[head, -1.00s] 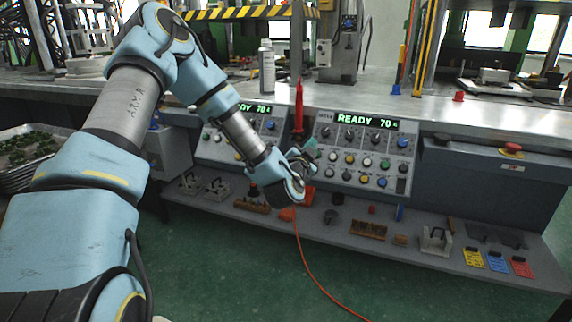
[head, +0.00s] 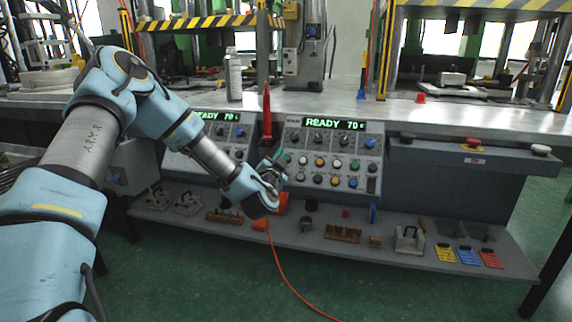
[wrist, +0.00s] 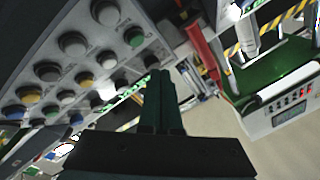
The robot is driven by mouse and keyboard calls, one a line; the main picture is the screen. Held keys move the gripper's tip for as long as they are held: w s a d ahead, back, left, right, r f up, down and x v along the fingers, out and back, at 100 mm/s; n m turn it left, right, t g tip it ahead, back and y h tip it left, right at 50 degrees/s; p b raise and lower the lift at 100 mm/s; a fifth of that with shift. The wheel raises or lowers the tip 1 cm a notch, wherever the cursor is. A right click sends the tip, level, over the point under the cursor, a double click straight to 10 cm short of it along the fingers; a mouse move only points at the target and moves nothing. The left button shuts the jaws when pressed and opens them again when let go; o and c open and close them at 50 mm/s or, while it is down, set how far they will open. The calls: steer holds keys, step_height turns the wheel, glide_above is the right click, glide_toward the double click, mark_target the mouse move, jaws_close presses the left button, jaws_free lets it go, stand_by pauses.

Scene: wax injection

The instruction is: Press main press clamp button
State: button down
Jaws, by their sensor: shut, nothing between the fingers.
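The right control panel (head: 334,150) has a lit READY display (head: 335,123), grey knobs and rows of coloured buttons. Its button labels are too small to read, so I cannot tell which is the clamp button. My gripper (head: 281,157) is at the panel's left edge, its fingers shut and empty. In the wrist view, the dark green fingers (wrist: 161,78) are together beside the panel face (wrist: 25,75). I cannot tell whether the fingers touch the panel.
A second panel (head: 208,135) stands to the left behind my arm. A red pointed tool (head: 267,112) stands upright between the panels. A lower shelf (head: 385,252) holds blocks and small parts. A grey bottle (head: 233,77) stands on the bench. An orange cable hangs to the floor.

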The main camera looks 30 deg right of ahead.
mark_target(287, 159)
steer(key=shift+w+d+f+b, duration=0.7)
steer(key=shift+w+d+f, duration=0.25)
steer(key=shift+f, duration=0.15)
steer(key=shift+f, duration=0.1)
stand_by(1.3)
steer(key=shift+w+d+f+b, duration=0.15)
steer(key=shift+w+b, duration=0.1)
steer(key=shift+b, duration=0.05)
